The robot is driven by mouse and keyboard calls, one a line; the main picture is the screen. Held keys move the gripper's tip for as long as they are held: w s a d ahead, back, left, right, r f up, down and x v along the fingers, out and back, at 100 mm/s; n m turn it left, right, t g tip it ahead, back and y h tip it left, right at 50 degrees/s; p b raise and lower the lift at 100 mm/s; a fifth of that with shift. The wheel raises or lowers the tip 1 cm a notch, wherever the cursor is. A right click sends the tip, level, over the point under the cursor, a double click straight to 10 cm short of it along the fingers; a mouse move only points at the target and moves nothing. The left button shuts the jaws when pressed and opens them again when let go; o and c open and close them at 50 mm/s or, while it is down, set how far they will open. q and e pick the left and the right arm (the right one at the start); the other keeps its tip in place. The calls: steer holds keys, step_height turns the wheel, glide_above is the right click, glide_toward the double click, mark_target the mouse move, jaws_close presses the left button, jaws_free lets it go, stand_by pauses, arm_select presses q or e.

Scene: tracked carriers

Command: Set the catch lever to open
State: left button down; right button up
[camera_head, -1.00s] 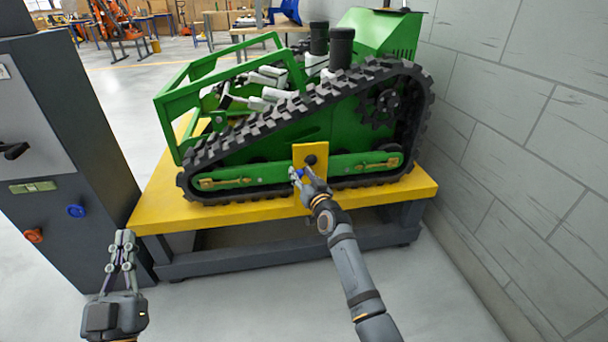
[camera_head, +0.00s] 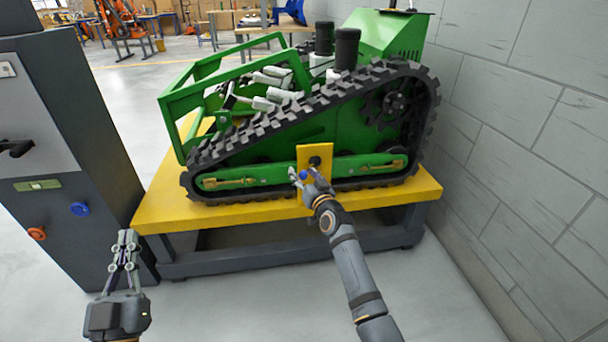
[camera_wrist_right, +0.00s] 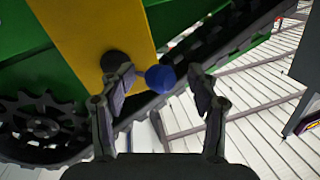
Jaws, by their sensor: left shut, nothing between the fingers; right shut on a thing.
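The catch lever has a black pivot on a yellow plate (camera_head: 307,186) fixed to the side of the green tracked carrier (camera_head: 316,124). Its round blue knob (camera_head: 304,175) sits a little below and left of the pivot in the head view. The blue knob (camera_wrist_right: 160,78) also shows in the right wrist view, between the fingertips and right of the black pivot (camera_wrist_right: 114,62). My right gripper (camera_head: 302,177) is shut on the lever at its knob end. My left gripper (camera_head: 126,237) is shut and empty, low at the left, away from the carrier.
The carrier stands on a yellow-topped bench (camera_head: 240,213) with a dark frame. A grey cabinet (camera_head: 75,130) with a blue and an orange knob stands at the left. A grey block wall (camera_head: 530,150) is close on the right. The floor in front is clear.

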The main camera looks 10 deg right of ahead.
steer(key=shift+s, duration=0.35)
steer(key=s+d, duration=0.1)
steer(key=s, duration=1)
steer(key=shift+s+d, duration=0.15)
steer(key=shift+d, duration=0.1)
